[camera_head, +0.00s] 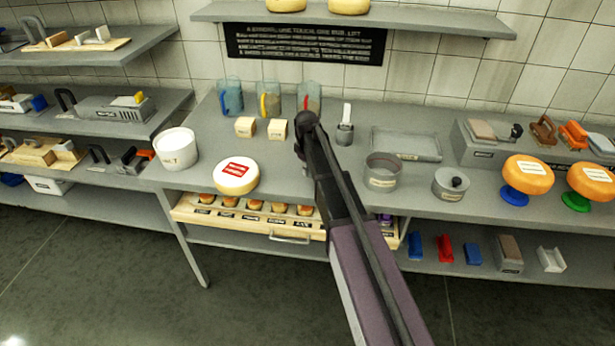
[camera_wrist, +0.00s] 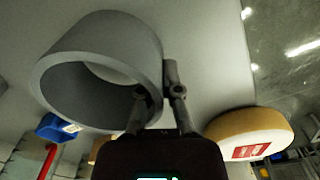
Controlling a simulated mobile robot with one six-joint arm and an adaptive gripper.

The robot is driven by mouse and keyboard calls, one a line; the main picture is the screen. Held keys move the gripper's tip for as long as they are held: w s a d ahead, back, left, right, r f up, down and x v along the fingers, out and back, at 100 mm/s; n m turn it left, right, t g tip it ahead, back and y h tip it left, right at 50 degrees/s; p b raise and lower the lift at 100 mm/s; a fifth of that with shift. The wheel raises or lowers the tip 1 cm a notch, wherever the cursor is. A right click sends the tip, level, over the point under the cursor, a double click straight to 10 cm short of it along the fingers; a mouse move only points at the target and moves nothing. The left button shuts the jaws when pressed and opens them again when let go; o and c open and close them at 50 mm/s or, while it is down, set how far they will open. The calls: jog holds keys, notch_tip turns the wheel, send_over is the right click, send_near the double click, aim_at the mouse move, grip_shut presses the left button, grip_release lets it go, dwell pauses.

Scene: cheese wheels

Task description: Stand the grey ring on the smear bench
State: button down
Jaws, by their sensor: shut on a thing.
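The grey ring (camera_wrist: 130,32) is large in the upper left of the wrist view, its open mouth facing the camera. My gripper (camera_wrist: 158,86) is shut on the ring's wall, with one finger inside the rim and one outside. In the head view my arm covers the fingers, and I cannot make out the held ring there. A grey bench top (camera_wrist: 212,55) lies behind the ring in the wrist view and shows as the long bench (camera_head: 205,135) in the head view. I cannot tell whether the ring touches it. No bench name is readable.
A red-labelled cheese wheel (camera_head: 236,175) and white tub (camera_head: 176,148) stand left of my arm. A labelled round grey container (camera_head: 382,172), lidded pot (camera_head: 450,184), flat tray (camera_head: 405,145) and orange cheeses on stands (camera_head: 527,174) are right. Jugs and cheese blocks stand behind.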

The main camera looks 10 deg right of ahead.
jog(key=shift+f+b, duration=0.35)
jog(key=shift+f, duration=0.35)
jog(key=shift+f, duration=0.1)
jog(key=c, duration=0.8)
grip_release()
jog(key=shift+r, duration=0.2)
notch_tip(320, 180, up, 12)
jog(key=p, duration=1.2)
jog(key=shift+s, duration=0.15)
jog(key=s+d+m, duration=0.1)
jog(key=s+m, duration=0.3)
jog(key=s, duration=0.9)
jog(key=s+d+m, duration=0.2)
jog(key=s+m, duration=0.2)
jog(key=s, duration=0.9)
jog(key=shift+d, duration=0.25)
